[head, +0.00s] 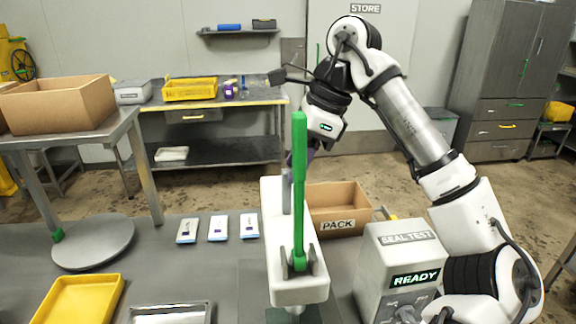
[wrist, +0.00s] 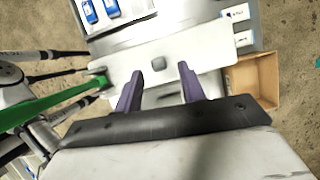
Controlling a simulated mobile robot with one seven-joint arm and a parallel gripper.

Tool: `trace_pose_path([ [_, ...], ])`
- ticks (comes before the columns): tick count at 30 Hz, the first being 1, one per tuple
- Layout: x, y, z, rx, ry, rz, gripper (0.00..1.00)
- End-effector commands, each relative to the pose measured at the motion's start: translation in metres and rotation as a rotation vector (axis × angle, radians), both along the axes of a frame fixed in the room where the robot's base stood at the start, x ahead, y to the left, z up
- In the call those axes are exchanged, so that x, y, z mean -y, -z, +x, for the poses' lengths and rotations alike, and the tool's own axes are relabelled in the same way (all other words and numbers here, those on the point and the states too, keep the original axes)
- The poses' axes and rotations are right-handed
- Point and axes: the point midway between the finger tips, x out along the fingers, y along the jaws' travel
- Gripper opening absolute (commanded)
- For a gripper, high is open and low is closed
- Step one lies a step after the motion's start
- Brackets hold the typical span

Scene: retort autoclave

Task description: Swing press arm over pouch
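The press arm is a long white beam (head: 284,246) with an upright green lever (head: 299,190) at its near end. In the wrist view, the white beam (wrist: 192,58) crosses below my gripper, with a small grey knob (wrist: 158,63) on it and the green lever (wrist: 60,101) at left. My gripper (wrist: 160,72) is open, its two purple fingers apart above the beam, the knob between them in the picture. I cannot tell whether they touch it. In the head view, the lever partly hides the gripper. Three white pouches (head: 218,228) lie left of the beam; any pouch under it is hidden.
A grey SEAL TEST box (head: 398,262) reading READY stands right of the beam. An open PACK carton (head: 337,224) sits behind it. A yellow tray (head: 78,300), a metal tray (head: 170,313) and a round grey plate (head: 93,243) are at left.

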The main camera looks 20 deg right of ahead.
Motion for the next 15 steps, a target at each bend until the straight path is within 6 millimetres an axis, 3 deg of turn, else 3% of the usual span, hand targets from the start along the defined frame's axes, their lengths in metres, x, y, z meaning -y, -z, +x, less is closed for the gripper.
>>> trace_pose_path([
  [7,0.017,-0.041,-0.006,0.001,0.008,-0.006,0.40],
  [15,0.026,-0.064,-0.010,0.000,0.005,-0.003,0.40],
])
